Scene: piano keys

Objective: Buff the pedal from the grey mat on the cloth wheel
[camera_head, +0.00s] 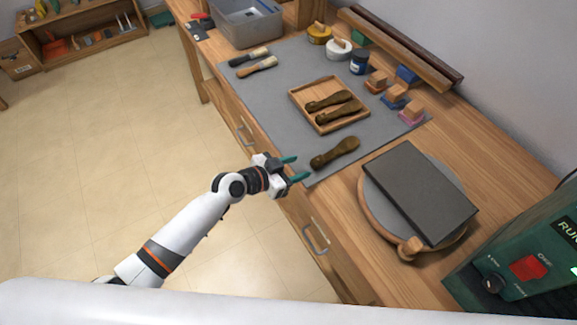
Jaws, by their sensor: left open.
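A brass-brown pedal (336,152) lies on the grey mat (290,110), near the mat's front right corner. Two similar pedals (335,106) lie in a wooden tray (296,96) farther back on the mat. My left gripper (296,168) is open and empty at the bench's front edge, with its green-tipped fingers pointing toward the loose pedal and a small gap between them. No cloth wheel shows. A green machine (528,262) with a red switch is cut off at the right edge. My right gripper is not in view.
A dark slab (420,192) lies on a round, wood-rimmed turntable (377,205) right of the mat. A grey bin (250,22) is at the far end.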

